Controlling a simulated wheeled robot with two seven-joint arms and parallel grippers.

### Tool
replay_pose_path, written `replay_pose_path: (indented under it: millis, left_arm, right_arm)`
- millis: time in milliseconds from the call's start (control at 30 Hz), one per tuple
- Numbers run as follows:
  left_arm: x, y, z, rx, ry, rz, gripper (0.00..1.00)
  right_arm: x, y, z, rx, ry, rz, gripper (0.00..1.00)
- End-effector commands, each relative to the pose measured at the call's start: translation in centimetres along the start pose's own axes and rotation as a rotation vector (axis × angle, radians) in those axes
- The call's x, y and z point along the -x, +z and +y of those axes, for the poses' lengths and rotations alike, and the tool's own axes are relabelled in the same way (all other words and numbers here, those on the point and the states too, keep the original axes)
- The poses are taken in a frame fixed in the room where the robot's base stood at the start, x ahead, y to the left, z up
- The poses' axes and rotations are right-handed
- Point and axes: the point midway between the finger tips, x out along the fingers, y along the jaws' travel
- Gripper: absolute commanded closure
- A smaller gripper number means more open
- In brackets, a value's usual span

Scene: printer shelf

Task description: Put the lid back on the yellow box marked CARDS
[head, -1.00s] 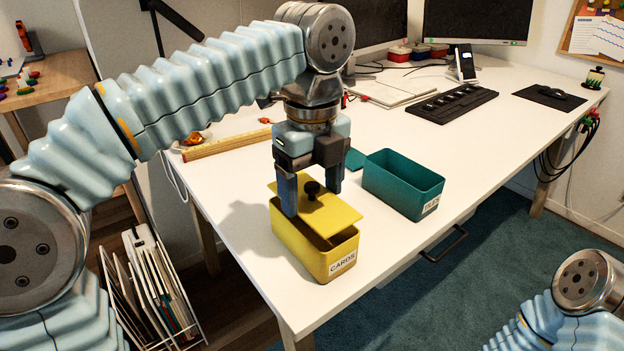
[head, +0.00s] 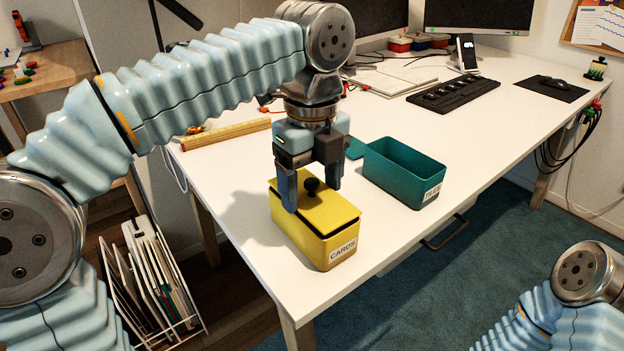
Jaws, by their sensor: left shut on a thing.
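The yellow box (head: 290,237) stands near the table's front left edge, with its CARDS label on the near end. The exact contact is partly hidden. My right gripper is out of view.
An open teal box (head: 390,190) stands close to the right of the yellow box. A flat teal piece (head: 356,148) lies behind it, partly hidden by my gripper. A wooden ruler-like bar (head: 226,134) lies at the left. A keyboard (head: 454,96) is farther back.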

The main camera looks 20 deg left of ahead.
Motion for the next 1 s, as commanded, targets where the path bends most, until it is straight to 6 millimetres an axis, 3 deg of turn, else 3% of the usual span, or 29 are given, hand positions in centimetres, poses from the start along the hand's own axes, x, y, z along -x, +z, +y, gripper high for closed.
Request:
replay_pose_path:
  millis: [1000]
  left_arm:
    - [-0.01,-0.01,0.02,0.0,0.0,0.0,0.55]
  right_arm:
    - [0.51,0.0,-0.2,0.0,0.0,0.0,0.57]
